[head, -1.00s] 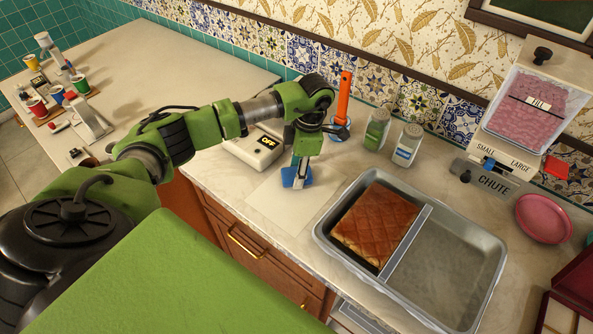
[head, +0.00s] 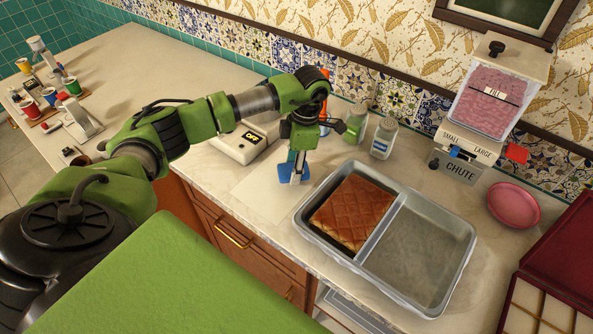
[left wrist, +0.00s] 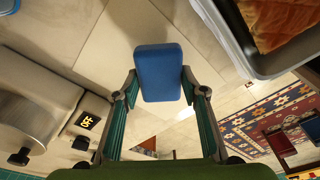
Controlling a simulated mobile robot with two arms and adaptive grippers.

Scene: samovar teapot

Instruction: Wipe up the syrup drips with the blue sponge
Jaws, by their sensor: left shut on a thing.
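My left gripper (head: 293,172) is shut on the blue sponge (head: 287,168), at the upper right part of a pale square sheet (head: 258,192) on the counter. In the left wrist view the sponge (left wrist: 160,70) sits between the two fingertips (left wrist: 160,88). I cannot tell whether the sponge touches the surface. No syrup drips can be made out in either view; the gripper and sponge hide part of the sheet. My right gripper is not in view.
A metal tray (head: 448,220) with a brown scored pastry (head: 352,212) stands close on the right. Two shakers (head: 383,138), an orange-handled tool (head: 325,88) and a box marked OFF (head: 240,142) stand nearby. A chute dispenser (head: 460,165) and pink plate (head: 514,204) are farther right.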

